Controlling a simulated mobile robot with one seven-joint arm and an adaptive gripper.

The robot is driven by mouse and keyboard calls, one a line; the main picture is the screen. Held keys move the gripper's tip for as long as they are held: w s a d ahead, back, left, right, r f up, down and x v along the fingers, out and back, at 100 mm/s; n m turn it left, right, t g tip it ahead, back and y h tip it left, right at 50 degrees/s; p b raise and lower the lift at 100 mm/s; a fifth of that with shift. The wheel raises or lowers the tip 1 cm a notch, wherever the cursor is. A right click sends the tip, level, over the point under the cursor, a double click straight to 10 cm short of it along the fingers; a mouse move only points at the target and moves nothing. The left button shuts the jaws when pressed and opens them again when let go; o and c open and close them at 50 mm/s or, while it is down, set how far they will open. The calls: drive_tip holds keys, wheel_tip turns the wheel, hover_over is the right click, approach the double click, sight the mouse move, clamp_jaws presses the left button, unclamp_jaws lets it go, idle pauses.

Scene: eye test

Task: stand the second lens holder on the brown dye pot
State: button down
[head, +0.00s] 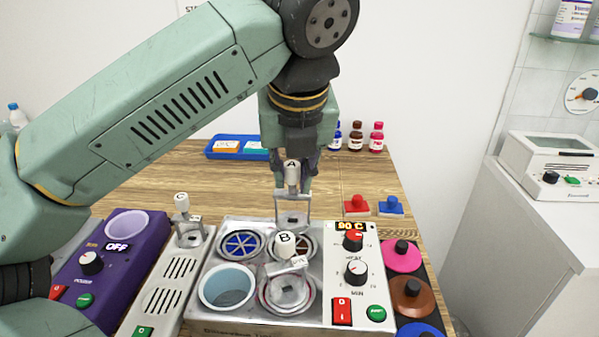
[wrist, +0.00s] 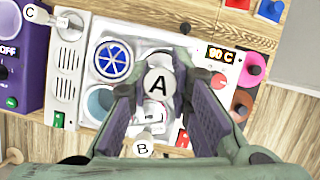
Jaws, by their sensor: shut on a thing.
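My gripper (head: 293,186) is shut on the knob of a lens holder marked A (head: 292,195), also seen in the wrist view (wrist: 157,84). Holder A hangs upright, its lower end near the back right of the bath unit; its exact height above it is hard to judge. The brown dye pot (head: 308,246) is the back right pot, partly hidden behind the knob of lens holder B (head: 285,243). Holder B stands at the front right pot (head: 265,300). Lens holder C (head: 183,212) stands on a grey vented unit (head: 166,285) at left.
The blue dye pot (head: 240,244) is back left, and a pale blue pot (head: 228,287) front left. The control panel (head: 371,290) reads 90 C. Pink (head: 402,256) and brown lids (head: 412,296) lie at right. A purple unit (head: 128,255) reads OFF. Bare wood lies behind the bath.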

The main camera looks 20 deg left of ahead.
sight(293, 196)
drive_tip(key=shift+f+b, duration=1.8)
drive_tip(key=shift+f, duration=0.6)
drive_tip(key=shift+f+b, duration=0.3)
drive_tip(key=c, duration=1.4)
unclamp_jaws()
drive_tip(key=o, duration=0.3)
drive_tip(key=shift+o, duration=0.2)
drive_tip(key=shift+r+p, duration=1.85)
drive_tip(key=shift+r, duration=1.25)
